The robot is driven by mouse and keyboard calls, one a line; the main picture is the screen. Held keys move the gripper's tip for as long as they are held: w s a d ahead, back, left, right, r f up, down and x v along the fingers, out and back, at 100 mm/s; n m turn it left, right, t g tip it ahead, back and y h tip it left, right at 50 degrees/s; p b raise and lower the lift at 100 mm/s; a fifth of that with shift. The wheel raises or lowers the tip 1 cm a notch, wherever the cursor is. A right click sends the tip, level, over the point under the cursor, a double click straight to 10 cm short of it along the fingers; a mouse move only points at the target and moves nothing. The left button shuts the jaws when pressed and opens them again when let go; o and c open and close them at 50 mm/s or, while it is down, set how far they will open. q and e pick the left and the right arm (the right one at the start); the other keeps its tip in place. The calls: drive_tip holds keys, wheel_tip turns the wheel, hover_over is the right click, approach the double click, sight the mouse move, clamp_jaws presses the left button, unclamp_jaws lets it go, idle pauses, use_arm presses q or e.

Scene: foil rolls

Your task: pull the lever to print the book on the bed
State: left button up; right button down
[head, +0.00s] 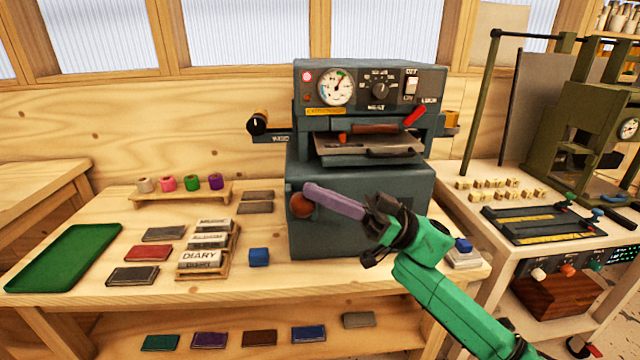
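The dark blue-grey press (360,210) stands on the wooden table. Its bed (350,147) is a grey plate in the opening below the control panel; a book on it cannot be made out clearly. A red-brown ball knob (302,205) shows low at the press's front left. A mauve bar (335,201) runs from beside this knob to my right gripper (380,228); I cannot tell whether it is the lever's arm. My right gripper, on the green arm, is in front of the press at the bar's right end. Its dark fingers overlap, so its opening is unclear. My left gripper is not in view.
Several foil rolls (190,183) stand on a wooden rack. Books, a diary stand (208,250) and a blue block (259,257) lie left of the press. A green tray (65,256) is at far left. Another machine (590,120) stands at right.

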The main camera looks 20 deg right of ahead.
use_arm(q)
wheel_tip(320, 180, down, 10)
drive_tip(key=b, duration=0.9)
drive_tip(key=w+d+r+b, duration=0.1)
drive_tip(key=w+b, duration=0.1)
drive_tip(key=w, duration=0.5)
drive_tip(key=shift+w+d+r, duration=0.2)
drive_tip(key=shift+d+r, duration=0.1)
use_arm(e)
drive_tip(key=s+f+n+g, duration=0.2)
drive_tip(key=f+n+g, duration=0.1)
drive_tip(key=f+n, duration=0.2)
drive_tip(key=s+a+f+n+g, duration=0.1)
drive_tip(key=s+f+n+g, duration=0.1)
drive_tip(key=f+n, duration=0.3)
wheel_tip(320, 180, down, 4)
drive_tip(key=shift+r+g, duration=0.2)
drive_tip(key=shift+g, duration=0.5)
drive_tip(key=shift+s+a+f, duration=0.1)
